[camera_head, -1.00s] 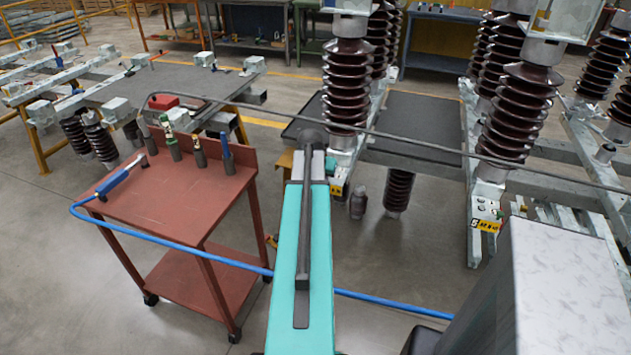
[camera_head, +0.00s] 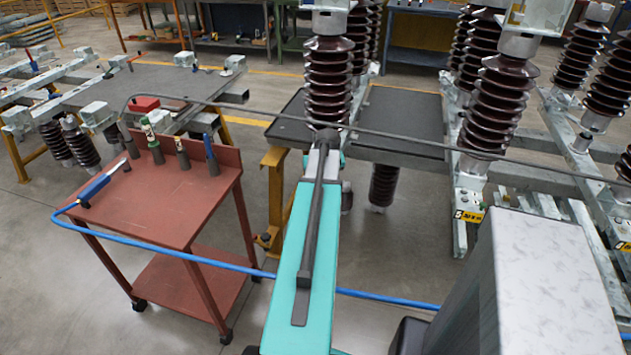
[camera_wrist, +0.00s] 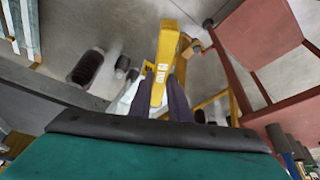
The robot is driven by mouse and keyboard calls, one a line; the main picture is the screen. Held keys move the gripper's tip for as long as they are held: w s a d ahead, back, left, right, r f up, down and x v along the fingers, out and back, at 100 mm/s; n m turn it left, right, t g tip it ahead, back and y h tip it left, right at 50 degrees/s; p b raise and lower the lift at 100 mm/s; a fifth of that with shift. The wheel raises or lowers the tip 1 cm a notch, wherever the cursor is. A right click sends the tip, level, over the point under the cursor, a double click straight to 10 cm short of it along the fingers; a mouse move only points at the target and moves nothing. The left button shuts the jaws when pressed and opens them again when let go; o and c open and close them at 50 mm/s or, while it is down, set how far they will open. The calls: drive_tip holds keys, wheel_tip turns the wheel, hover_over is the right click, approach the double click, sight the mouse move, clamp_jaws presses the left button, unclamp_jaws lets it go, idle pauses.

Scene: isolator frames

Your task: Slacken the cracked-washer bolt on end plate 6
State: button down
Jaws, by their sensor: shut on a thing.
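My gripper (camera_wrist: 163,92) shows in the wrist view as two dark fingers. A yellow bar with a white label (camera_wrist: 161,72) lies between them, and they are shut on it. In the head view my own arm hides the gripper. Brown ribbed insulator columns (camera_head: 492,105) stand on galvanised beams. A yellow-labelled end plate (camera_head: 469,215) is at the right, with another label (camera_head: 624,246) at the right edge. I cannot read a plate 6 label, and neither the bolt nor its cracked washer can be made out.
A red cart (camera_head: 150,205) with a blue-handled tool (camera_head: 94,188) and several upright tools stands at the left. A blue hose (camera_head: 180,254) crosses in front of it. A yellow trestle (camera_head: 276,190) stands beside my arm. Grey floor is clear between the cart and the left bench.

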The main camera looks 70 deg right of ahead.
drive_tip(key=shift+s+d+n, duration=0.15)
drive_tip(key=shift+s+n, duration=0.1)
drive_tip(key=shift+n, duration=0.05)
drive_tip(key=shift+r, duration=0.1)
drive_tip(key=shift+r+p, duration=1.95)
drive_tip(key=shift+r, duration=1.5)
